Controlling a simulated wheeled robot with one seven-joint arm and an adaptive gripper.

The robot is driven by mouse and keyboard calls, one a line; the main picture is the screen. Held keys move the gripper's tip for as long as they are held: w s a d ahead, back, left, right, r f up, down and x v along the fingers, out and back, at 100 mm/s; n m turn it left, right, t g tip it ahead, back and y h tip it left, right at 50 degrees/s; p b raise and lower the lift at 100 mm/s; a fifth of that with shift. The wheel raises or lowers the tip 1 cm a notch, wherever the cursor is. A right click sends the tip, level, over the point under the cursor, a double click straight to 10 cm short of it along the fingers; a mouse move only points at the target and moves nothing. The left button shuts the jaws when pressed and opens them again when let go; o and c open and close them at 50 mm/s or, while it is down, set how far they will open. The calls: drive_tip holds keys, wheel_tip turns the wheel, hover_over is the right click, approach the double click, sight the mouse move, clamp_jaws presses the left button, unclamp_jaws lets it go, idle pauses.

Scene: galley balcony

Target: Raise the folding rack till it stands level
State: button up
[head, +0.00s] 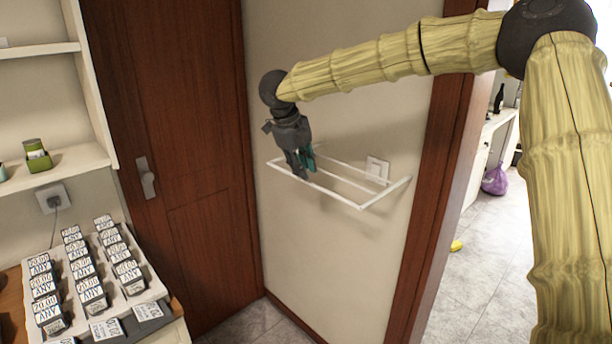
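The folding rack (338,197) is a thin white rectangular frame on the beige wall in the middle of the head view. It stands out from the wall, with its long front bar towards me and its right side bar running back to the wall. It looks close to level, but I cannot tell exactly. My gripper (301,174) points down at the left part of the rack, with its fingertips at the front bar. The fingers hide a piece of that bar. I cannot tell whether they are shut on it or only beside it.
A white wall socket (377,168) is behind the rack's right part. A dark red wooden door (180,130) is on the left, and a matching door frame (438,190) is on the right. A counter with several small labelled boxes (90,285) stands at lower left.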

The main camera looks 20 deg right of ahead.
drive_tip(key=v, duration=0.8)
